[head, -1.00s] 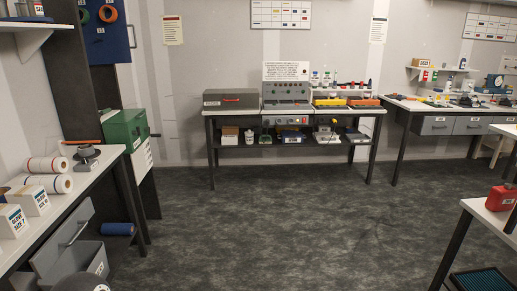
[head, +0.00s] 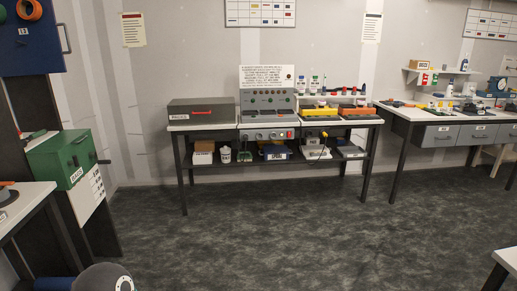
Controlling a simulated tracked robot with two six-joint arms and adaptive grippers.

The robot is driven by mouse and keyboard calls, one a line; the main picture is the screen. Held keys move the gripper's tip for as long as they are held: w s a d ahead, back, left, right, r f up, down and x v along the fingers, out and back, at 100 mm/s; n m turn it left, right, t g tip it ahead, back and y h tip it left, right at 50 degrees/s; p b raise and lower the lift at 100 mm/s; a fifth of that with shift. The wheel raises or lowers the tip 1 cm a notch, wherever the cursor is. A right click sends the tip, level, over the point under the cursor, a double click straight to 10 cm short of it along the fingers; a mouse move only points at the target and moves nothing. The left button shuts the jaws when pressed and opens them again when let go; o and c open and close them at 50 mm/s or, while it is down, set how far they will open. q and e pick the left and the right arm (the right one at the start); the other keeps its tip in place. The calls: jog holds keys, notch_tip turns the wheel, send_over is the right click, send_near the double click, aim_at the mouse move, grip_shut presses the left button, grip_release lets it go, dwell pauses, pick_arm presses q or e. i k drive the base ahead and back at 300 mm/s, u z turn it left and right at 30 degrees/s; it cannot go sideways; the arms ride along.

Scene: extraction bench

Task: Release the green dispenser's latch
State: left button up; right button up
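The green dispenser (head: 60,158) is a green box with a small label, at the left edge of the head view. It sits on top of a white-fronted stand beside a dark post. A small dark lever or knob (head: 104,161) sticks out from its right side; I cannot tell whether this is the latch or how it is set. Neither of my grippers is in view, and nothing touches the dispenser.
A white-topped bench (head: 20,203) is at the near left. The back bench (head: 180,127) holds a grey case (head: 200,110), a control panel (head: 267,103) and yellow and orange units. A drawer bench (head: 410,113) stands right. The dark floor (head: 320,230) between is open.

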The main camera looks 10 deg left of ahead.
aim_at(75, 160)
jog(key=i, duration=1.4)
jog(key=u, duration=0.5)
jog(key=i, duration=1.35)
jog(key=u, duration=1.2)
jog(key=i, duration=1.35)
jog(key=u, duration=0.7)
jog(key=k, duration=0.7)
jog(key=u, duration=0.2)
jog(key=i, duration=0.75)
jog(key=z, duration=0.15)
